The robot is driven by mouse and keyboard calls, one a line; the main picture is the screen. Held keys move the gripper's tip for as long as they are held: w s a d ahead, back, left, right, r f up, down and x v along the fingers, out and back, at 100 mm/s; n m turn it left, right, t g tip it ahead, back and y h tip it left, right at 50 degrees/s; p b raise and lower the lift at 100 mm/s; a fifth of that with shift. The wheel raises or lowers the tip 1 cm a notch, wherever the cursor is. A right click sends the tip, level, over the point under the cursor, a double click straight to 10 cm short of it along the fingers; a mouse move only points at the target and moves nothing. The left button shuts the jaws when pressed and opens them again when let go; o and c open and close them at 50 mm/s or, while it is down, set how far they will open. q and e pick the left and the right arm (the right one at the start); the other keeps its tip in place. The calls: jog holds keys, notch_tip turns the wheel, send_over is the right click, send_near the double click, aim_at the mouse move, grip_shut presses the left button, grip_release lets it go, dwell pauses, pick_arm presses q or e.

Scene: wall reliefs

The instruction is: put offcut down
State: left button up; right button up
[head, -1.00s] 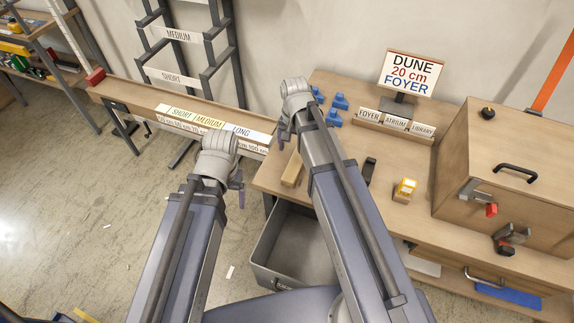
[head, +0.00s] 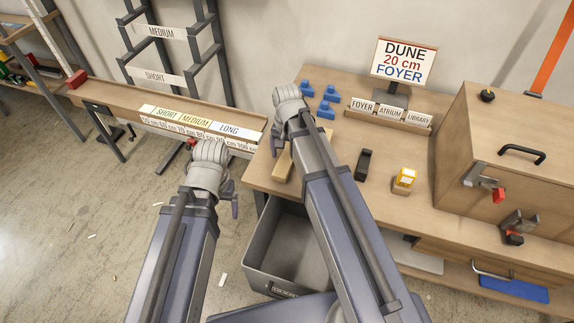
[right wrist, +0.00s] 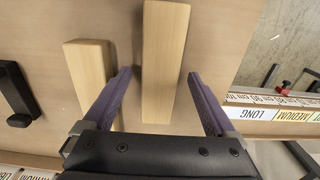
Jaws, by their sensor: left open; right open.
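Two pale wooden pieces lie side by side on the workbench top in the right wrist view. One piece (right wrist: 164,60) lies lengthwise between the spread fingers of my right gripper (right wrist: 159,76); I cannot tell whether either finger touches it. The other piece (right wrist: 88,72) lies just left of the left finger, partly behind it. In the head view one wooden piece (head: 283,166) shows beside my right forearm, which hides most of the right gripper. My left gripper (head: 234,203) is open, with only part of its purple fingers visible, in front of the measuring bench.
A grey bin (head: 262,258) stands below the bench's front edge. On the workbench (head: 335,185) are blue pieces (head: 326,108), a black holder (head: 363,165), a yellow-topped block (head: 404,180), a labelled sorter (head: 390,112), a sign (head: 403,62) and a wooden box (head: 500,130).

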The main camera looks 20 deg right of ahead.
aim_at(287, 157)
jog(key=shift+c, duration=0.3)
grip_shut()
dwell(0.5)
notch_tip(287, 157, up, 10)
jog(key=p, duration=1)
